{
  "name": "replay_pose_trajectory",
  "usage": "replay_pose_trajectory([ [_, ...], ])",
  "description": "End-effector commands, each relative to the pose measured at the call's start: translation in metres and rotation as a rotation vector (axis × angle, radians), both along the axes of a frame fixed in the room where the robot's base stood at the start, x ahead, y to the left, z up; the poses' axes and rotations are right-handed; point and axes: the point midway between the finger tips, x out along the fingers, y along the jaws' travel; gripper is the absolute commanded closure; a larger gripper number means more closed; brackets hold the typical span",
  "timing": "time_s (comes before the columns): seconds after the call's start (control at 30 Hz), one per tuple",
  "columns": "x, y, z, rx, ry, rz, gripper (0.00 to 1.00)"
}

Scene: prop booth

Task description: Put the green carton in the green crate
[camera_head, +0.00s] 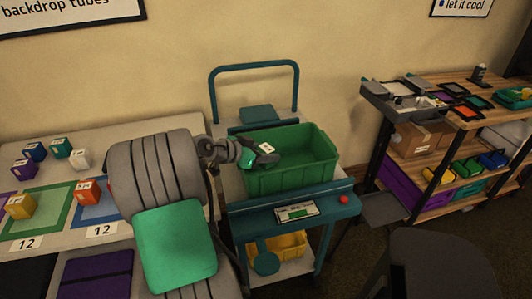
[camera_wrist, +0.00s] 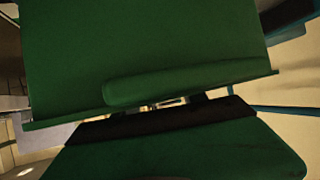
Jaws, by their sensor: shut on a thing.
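The green crate (camera_head: 290,179) is an open bin standing on a teal cart in the head view. My gripper (camera_head: 256,158) is over the crate's left part, near its back left rim. It is shut on a small green carton (camera_head: 247,160), largely hidden by the fingers. A white label shows beside the fingers. I cannot tell whether the carton is below the rim or touches the crate. Another green carton (camera_head: 61,147) stands on the table at the left. Green surfaces fill most of the wrist view; the fingertips are not clear there.
The cart (camera_head: 340,199) has a tall rear handle and a yellow bin (camera_head: 290,245) below. The left table holds blue, white, purple, yellow and orange cartons, some on coloured mats. Wooden shelves (camera_head: 440,160) with trays and bins stand at the right. A dark chair-like shape is front right.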

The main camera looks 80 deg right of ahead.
Motion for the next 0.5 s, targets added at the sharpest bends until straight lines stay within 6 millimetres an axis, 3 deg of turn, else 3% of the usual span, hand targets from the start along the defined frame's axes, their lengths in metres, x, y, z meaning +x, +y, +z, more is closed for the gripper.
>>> replay_pose_trajectory([
  [0.27,0.0,0.0,-0.006,0.0,0.0,0.0,0.96],
  [0.3,-0.0001,0.0002,-0.0063,0.001,0.0,0.0,0.5],
  [0.5,-0.0001,0.0006,-0.0074,0.003,0.001,0.001,0.34],
])
